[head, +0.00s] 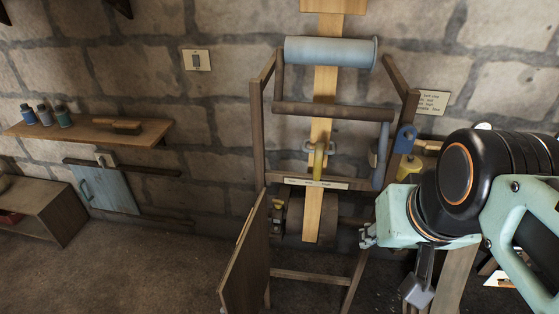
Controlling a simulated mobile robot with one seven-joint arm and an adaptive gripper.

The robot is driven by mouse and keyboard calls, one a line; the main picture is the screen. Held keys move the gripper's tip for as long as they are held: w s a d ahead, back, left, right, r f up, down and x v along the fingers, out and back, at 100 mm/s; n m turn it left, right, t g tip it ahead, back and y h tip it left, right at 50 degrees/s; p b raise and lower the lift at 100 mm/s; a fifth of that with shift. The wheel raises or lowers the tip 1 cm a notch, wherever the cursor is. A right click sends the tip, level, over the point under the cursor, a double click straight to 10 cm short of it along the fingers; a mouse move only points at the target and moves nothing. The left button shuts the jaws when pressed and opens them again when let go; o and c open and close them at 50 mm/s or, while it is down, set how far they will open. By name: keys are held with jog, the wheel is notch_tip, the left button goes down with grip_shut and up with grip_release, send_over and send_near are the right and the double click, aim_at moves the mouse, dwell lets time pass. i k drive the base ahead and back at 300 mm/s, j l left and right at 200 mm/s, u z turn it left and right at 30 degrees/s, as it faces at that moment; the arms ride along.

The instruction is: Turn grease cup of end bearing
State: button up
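My gripper (369,236) is at the lower right of the belt drive frame, its fingers pointing left toward the lower pulley (294,216). The fingertips are small and seen from the side, so I cannot tell if they are open or shut. I cannot make out a grease cup for certain. A small fitting (278,201) shows at the left end of the lower pulley. A yellow, rounded object (408,168) sits right of the frame, partly hidden behind my arm. The shaft's right end is partly hidden near my gripper.
The wooden frame (258,130) carries a blue-grey roller (330,52) and a tan vertical belt (328,210). A wooden panel (245,258) stands open at the lower left. A wall shelf (85,132) holds small bottles and a brush. The floor at left (130,270) is clear.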

aim_at(278, 204)
jog(key=j+z, duration=0.5)
jog(key=j, duration=0.25)
jog(key=k+j, duration=0.1)
jog(key=j, duration=0.35)
jog(key=k+j+z, duration=0.1)
jog(key=j, duration=0.35)
jog(key=k+j, duration=0.1)
jog(key=j, duration=0.35)
jog(key=i+j+z, duration=0.1)
jog(key=j+z, duration=0.15)
jog(key=j, duration=0.45)
jog(key=j+z, duration=0.25)
jog(key=j, duration=0.5)
jog(key=k, duration=0.65)
